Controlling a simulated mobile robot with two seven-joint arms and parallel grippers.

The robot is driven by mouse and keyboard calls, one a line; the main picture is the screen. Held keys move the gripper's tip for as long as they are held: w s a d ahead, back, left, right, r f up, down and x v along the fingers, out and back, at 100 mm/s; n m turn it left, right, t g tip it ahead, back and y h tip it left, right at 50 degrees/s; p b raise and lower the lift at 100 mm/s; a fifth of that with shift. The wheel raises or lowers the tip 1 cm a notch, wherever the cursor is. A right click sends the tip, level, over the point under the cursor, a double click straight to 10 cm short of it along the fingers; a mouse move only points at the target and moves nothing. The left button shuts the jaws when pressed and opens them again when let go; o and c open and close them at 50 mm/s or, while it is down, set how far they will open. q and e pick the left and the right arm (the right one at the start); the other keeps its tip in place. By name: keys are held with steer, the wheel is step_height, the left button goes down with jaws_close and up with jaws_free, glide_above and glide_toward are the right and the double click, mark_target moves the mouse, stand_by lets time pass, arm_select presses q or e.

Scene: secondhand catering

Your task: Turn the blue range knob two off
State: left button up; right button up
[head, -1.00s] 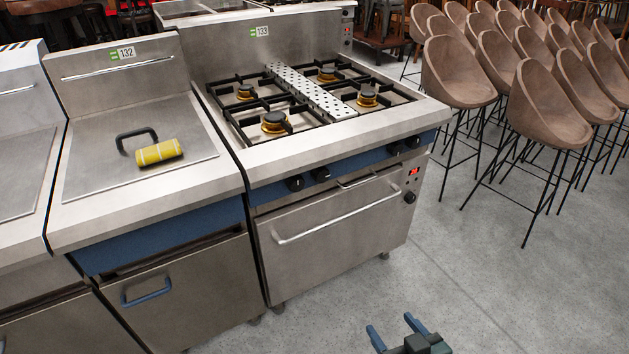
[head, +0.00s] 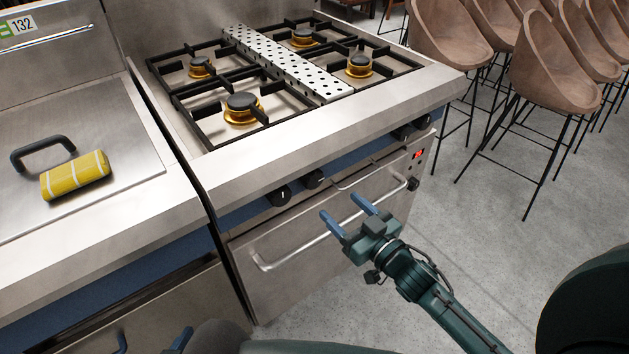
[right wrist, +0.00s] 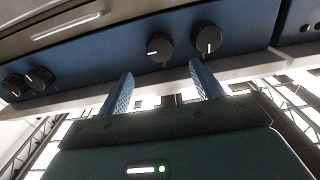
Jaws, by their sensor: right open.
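The range (head: 330,135) has a blue front strip with black knobs under its steel top edge. The left pair is an outer knob (head: 279,196) and an inner knob (head: 314,179); the right pair (head: 402,132) is farther along. I cannot tell which is number two. My right gripper (head: 347,213) is open and empty, in front of the oven door, apart from the knobs. In the right wrist view, one knob (right wrist: 159,46) lies beyond the space between the fingers and another (right wrist: 206,39) beyond the right finger. Both carry white marks.
A silver oven handle (head: 300,250) crosses the door below the knobs. A small dial (head: 413,183) and red display sit at the door's right. A fryer lid with a yellow striped roll (head: 76,176) is at left. Stools (head: 540,65) stand right; the floor between is clear.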

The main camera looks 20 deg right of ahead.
mark_target(316, 183)
steer(key=x, duration=1)
steer(key=shift+f, duration=0.1)
steer(key=c, duration=1)
